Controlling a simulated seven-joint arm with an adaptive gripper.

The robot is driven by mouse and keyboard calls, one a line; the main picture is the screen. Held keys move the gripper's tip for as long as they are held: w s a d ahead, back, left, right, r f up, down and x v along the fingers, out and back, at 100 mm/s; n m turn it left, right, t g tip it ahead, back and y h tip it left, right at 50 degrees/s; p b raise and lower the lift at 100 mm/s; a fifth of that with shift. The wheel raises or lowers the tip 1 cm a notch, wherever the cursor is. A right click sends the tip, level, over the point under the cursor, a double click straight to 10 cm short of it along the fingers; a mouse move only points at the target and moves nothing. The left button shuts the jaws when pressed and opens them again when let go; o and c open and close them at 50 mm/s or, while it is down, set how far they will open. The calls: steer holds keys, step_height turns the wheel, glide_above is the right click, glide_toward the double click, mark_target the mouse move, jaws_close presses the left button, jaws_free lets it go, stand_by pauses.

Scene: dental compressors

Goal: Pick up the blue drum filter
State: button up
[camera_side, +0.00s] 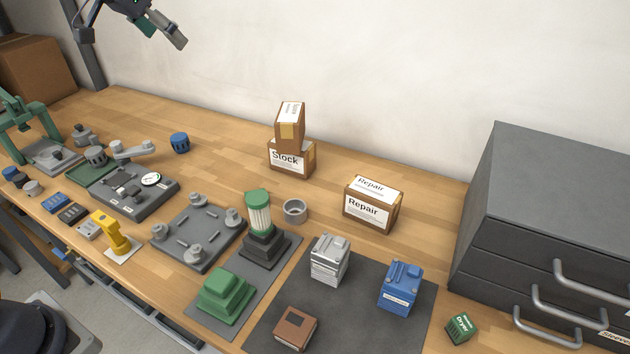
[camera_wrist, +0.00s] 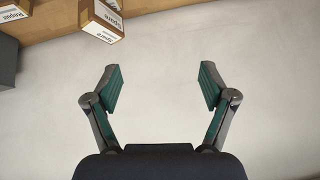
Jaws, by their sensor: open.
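A short blue drum (camera_side: 180,143) stands on the bench towards the back left in the side view, with clear wood around it. It looks like the blue drum filter. A smaller dark blue round part (camera_side: 13,174) sits at the bench's far left. My gripper (camera_wrist: 158,86) is open and empty in the wrist view, its green-padded fingers wide apart against the pale wall. No blue drum shows in the wrist view. In the side view, part of my gripper shows at the top left, high above the bench and apart from the drum.
A grey plate (camera_side: 150,200) with a gauge and a green tray (camera_side: 84,177) lie in front of the blue drum. Stacked boxes (camera_side: 291,158) stand to its right. A yellow part (camera_side: 115,235) stands near the front edge. A grey drawer cabinet (camera_side: 560,205) fills the right.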

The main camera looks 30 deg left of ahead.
steer(key=w+a+f+n+g, duration=0.1)
steer(key=w+a+f, duration=0.65)
steer(key=a, duration=0.25)
steer(key=n+g, duration=0.2)
glide_toward(178, 137)
steer(key=x, duration=0.5)
steer(key=shift+s+d, duration=0.15)
steer(key=shift+s, duration=0.05)
steer(key=x, duration=0.5)
steer(key=shift+w+f, duration=0.3)
steer(key=shift+w, duration=0.05)
steer(key=c, duration=1.1)
steer(key=shift+r, duration=0.1)
